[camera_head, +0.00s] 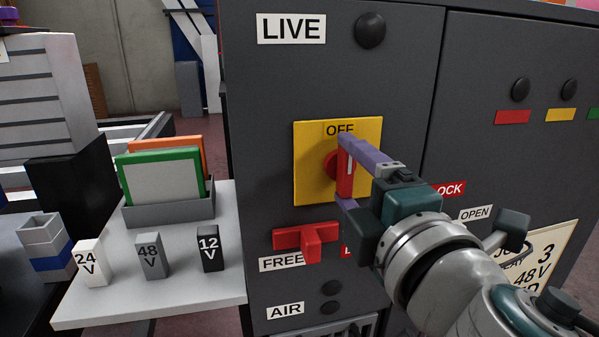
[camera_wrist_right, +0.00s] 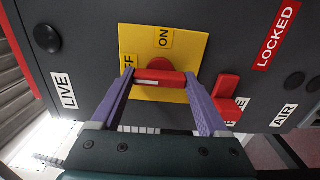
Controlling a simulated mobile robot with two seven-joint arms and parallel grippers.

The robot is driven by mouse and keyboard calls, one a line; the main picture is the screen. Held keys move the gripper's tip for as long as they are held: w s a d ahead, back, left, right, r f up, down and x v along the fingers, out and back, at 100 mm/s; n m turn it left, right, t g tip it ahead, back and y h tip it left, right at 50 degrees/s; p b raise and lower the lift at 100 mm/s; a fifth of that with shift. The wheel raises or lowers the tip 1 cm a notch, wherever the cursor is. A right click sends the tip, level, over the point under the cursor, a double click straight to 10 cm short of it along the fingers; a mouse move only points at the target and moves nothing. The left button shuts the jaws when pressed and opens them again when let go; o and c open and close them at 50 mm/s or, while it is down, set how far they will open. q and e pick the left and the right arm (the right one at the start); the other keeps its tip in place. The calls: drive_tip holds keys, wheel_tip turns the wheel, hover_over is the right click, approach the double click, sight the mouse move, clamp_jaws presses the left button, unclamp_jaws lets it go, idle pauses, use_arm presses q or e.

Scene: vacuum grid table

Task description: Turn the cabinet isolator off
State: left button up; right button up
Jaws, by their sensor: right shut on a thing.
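The isolator is a yellow plate (camera_head: 309,178) on the grey cabinet front with a red handle (camera_head: 345,172). The handle stands upright in the head view, its top end at the OFF label (camera_head: 340,129). In the right wrist view, the ON label (camera_wrist_right: 164,38) shows on the plate (camera_wrist_right: 195,45), off to the handle's side. My right gripper (camera_head: 344,168) is shut on the red handle, one purple finger at each end; the wrist view shows the handle (camera_wrist_right: 160,78) between the fingers. The finger partly covers the OFF label there. My left gripper is not in view.
A red lever (camera_head: 306,238) sits just below the plate, above the FREE label (camera_head: 282,264). A white shelf (camera_head: 190,290) at left holds 24 V, 48 V and 12 V blocks and a grey holder (camera_head: 170,212) with framed panels. A LIVE label (camera_head: 291,29) is above.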

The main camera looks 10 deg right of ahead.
drive_tip(key=o, duration=1.2)
drive_tip(key=shift+o, duration=0.2)
drive_tip(key=s+b, duration=0.2)
drive_tip(key=s, duration=0.8)
drive_tip(key=shift+d, duration=0.15)
drive_tip(key=shift+d+r, duration=0.1)
